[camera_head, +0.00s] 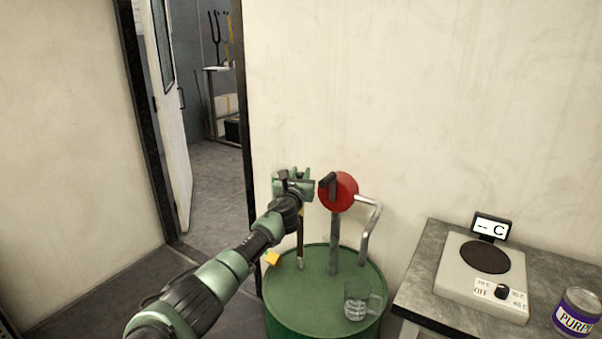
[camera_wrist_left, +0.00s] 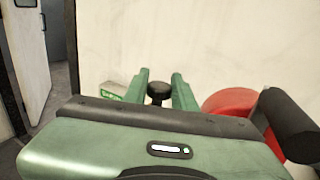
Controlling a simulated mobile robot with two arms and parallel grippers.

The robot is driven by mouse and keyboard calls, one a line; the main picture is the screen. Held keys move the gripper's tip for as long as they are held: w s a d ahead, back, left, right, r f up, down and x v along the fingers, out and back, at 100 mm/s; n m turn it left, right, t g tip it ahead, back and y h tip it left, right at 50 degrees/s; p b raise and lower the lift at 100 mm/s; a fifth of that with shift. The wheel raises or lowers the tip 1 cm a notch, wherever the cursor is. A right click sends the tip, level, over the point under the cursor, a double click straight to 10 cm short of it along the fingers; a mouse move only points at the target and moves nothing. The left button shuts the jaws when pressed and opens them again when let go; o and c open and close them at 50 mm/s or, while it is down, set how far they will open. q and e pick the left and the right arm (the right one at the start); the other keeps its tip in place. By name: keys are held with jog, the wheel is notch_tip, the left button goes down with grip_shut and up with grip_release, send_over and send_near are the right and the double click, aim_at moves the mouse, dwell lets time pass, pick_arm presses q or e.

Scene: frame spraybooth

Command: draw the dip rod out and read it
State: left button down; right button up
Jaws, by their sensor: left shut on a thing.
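The green drum (camera_head: 300,305) stands against the wall. The thin dip rod (camera_head: 300,235) stands upright over the left part of its lid, brownish above and greyer near the lid. I cannot tell how much of it is still inside the drum, and no marks on it are readable. My left gripper (camera_head: 293,186) is shut at the rod's top, well above the lid. In the left wrist view the rod's black knob (camera_wrist_left: 158,91) sits between the two green fingers. My right gripper is not in view.
Right of the rod stands a pump with a red disc (camera_head: 340,191) and bent spout (camera_head: 370,235). A glass jug (camera_head: 359,302) is below the spout. A yellow piece (camera_head: 272,258) shows beside my arm. The right bench (camera_head: 415,297) holds a hot plate (camera_head: 480,275) and purple-labelled can (camera_head: 577,312).

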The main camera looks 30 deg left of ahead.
aim_at(299, 176)
pick_arm(q)
jog(key=c, duration=1.2)
grip_release()
jog(key=shift+f, duration=0.1)
jog(key=shift+s, duration=0.1)
jog(key=shift+s+d+p, duration=0.1)
jog(key=shift+s+p, duration=0.15)
jog(key=shift+p, duration=0.05)
jog(key=p+v, duration=0.1)
jog(key=v, duration=0.4)
jog(key=shift+s+p, duration=0.2)
jog(key=shift+p, duration=0.1)
jog(key=shift+v, duration=0.8)
jog(key=shift+d, duration=0.1)
